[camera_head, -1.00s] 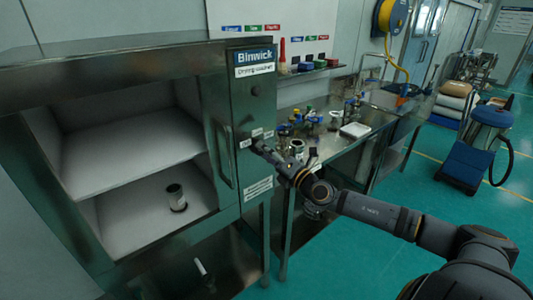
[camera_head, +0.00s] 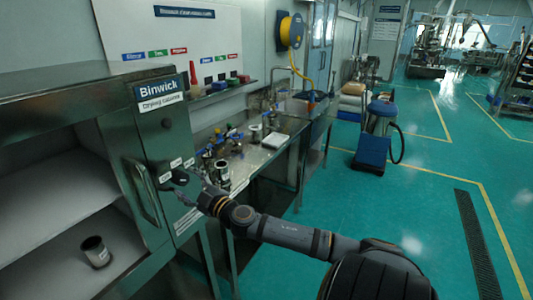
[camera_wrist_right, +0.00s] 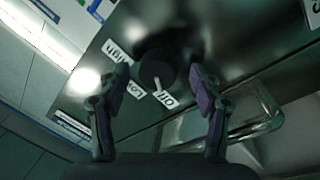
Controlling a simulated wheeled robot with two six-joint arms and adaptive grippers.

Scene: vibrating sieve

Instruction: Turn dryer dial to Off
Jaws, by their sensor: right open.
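The drying cabinet (camera_head: 165,130) stands at the left in the head view, with a "Binwick" sign on its front panel. Its dark round dial (camera_wrist_right: 157,68) sits on that panel amid several small white labels. In the right wrist view a white pointer mark on the dial points towards the lower labels, near the Off label (camera_wrist_right: 164,98). My right gripper (camera_wrist_right: 160,78) is open, with one finger on each side of the dial; I cannot tell whether they touch it. In the head view, my right gripper (camera_head: 193,188) is close to the panel. My left gripper is not in view.
The cabinet's handle (camera_head: 141,192) is left of the dial. A small metal container (camera_head: 95,252) stands inside the open cabinet. A steel bench (camera_head: 268,152) with several small items is to the right. The green floor (camera_head: 430,190) beyond is largely clear.

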